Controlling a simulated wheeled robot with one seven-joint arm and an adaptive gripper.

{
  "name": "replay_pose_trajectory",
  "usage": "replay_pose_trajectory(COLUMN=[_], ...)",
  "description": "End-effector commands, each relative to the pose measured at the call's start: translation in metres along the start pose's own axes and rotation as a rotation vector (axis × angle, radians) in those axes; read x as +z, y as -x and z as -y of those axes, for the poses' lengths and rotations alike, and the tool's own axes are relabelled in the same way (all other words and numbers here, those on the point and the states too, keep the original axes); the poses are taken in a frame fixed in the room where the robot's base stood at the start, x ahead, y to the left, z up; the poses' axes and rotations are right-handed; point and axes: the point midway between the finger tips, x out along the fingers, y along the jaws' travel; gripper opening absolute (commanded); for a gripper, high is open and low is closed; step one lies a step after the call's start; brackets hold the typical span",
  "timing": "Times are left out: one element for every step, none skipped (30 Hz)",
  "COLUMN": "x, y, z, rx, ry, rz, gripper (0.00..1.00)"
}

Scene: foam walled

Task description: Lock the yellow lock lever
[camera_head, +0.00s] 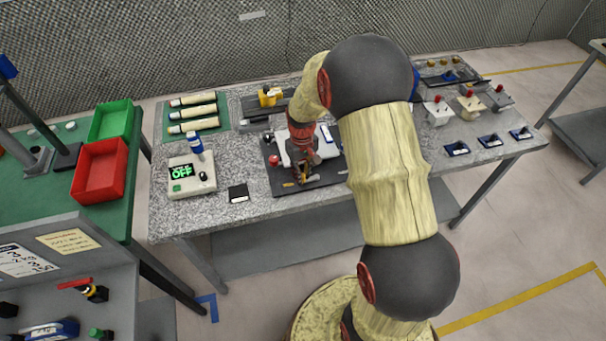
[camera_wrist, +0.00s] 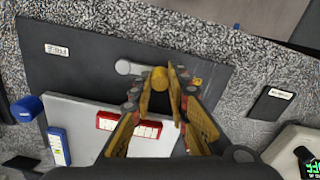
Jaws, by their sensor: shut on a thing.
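A dark base plate (camera_wrist: 85,62) carries a light grey block (camera_wrist: 92,112) with a red label and a blue label. In the wrist view, my gripper (camera_wrist: 168,92) is over the plate's edge, its orange-yellow fingers close together. A yellow round-ended piece that looks like the lock lever (camera_wrist: 159,78) shows between the fingertips, with the gripper shut on it. A grey round-ended bar (camera_wrist: 127,68) lies beside it. In the head view, my gripper (camera_head: 304,175) is low over the front of the dark plate (camera_head: 322,178); the lever is hidden there.
A small black box (camera_head: 238,193) and a device with a green OFF display (camera_head: 192,177) stand to the left. A red ball knob (camera_head: 274,160) is close left of my gripper. A yellow-topped fixture (camera_head: 270,96) stands behind. Several small fixtures fill the table's right end.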

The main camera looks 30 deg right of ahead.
Motion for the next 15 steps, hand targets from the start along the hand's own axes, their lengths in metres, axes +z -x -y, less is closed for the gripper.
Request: replay_pose_trajectory(x=[-0.0011, -0.0014, -0.0017, -0.0019, -0.0021, -0.0022, -0.0023, -0.0023, -0.0024, -0.0025, -0.0025, -0.0025, -0.0025, -0.0026, -0.0026], y=[0.0005, 0.0004, 0.0003, 0.0002, 0.0002, 0.0001, 0.0001, 0.0, 0.0, 0.0, 0.0, 0.0, 0.0001, 0.0001, 0.0001], z=[0.0, -0.0001, -0.0002, -0.0002, -0.0003, -0.0003, -0.0003, -0.0003, -0.0004, -0.0004, -0.0004, -0.0004, -0.0004, -0.0004, -0.0004], rx=[0.0, 0.0, 0.0, 0.0, 0.0, 0.0, 0.0, 0.0, 0.0, 0.0, 0.0, 0.0, 0.0, 0.0, 0.0], ry=[-0.012, -0.018, -0.024, -0.028, -0.031, -0.034, -0.036, -0.037, -0.038, -0.038, -0.038, -0.038, -0.038, -0.038, -0.037], rz=[-0.001, -0.001, -0.001, -0.001, -0.001, -0.001, -0.001, -0.001, -0.001, -0.001, -0.001, -0.001, -0.002, -0.002, -0.002], gripper=[0.0, 0.0, 0.0, 0.0, 0.0, 0.0, 0.0, 0.0, 0.0, 0.0, 0.0, 0.0, 0.0, 0.0, 0.0])
